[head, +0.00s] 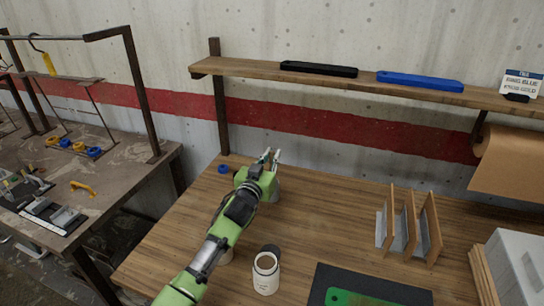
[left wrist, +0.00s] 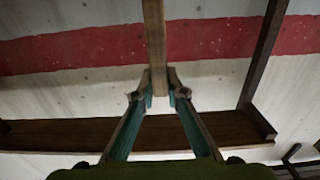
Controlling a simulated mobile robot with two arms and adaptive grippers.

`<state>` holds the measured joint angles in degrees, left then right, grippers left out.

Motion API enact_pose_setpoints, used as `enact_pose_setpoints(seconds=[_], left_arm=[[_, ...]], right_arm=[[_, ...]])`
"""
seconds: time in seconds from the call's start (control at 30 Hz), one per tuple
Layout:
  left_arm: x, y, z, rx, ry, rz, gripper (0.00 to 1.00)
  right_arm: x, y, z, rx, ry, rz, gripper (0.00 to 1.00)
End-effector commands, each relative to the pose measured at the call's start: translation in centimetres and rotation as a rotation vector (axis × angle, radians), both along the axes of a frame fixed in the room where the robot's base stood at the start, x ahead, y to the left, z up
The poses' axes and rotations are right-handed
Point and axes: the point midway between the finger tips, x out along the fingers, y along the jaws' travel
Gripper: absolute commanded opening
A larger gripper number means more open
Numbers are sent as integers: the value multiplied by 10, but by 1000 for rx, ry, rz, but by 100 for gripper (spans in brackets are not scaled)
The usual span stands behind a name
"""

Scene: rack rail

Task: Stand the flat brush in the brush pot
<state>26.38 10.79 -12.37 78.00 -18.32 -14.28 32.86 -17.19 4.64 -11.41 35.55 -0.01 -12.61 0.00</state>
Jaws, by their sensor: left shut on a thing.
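My left gripper (head: 270,156) reaches over the back left of the wooden bench. In the left wrist view its two green-lined fingers (left wrist: 158,95) close on a flat brown wooden piece (left wrist: 155,40), which looks like part of the flat brush. Only a plain stretch of it shows, so I cannot make out bristles. In the head view the held piece is too small to tell clearly. A white pot (head: 265,275) with a brownish open top stands upright near the bench front, right of my left forearm and apart from the gripper; it looks like the brush pot. My right gripper is out of view.
A pale object (head: 276,192) is partly hidden beside my gripper. A blue ring (head: 223,169) lies behind it. A wooden divider rack (head: 430,228) and a dark mat with a green board (head: 365,298) are to the right. A shelf (head: 230,67) overhangs the back. The bench middle is clear.

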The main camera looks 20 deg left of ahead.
Motion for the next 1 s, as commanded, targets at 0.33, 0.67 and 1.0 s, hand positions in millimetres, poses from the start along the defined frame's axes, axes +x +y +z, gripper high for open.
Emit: enact_pose_setpoints(seconds=[0.33, 0.67, 1.0], left_arm=[[0, 0, 1, 0, 0, 0, 32], [-7, 0, 0, 1, 0, 0, 32], [-64, 2, -1, 1, 0, 0, 32]], right_arm=[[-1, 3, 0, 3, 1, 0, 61], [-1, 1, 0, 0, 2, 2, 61], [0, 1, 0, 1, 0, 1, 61]])
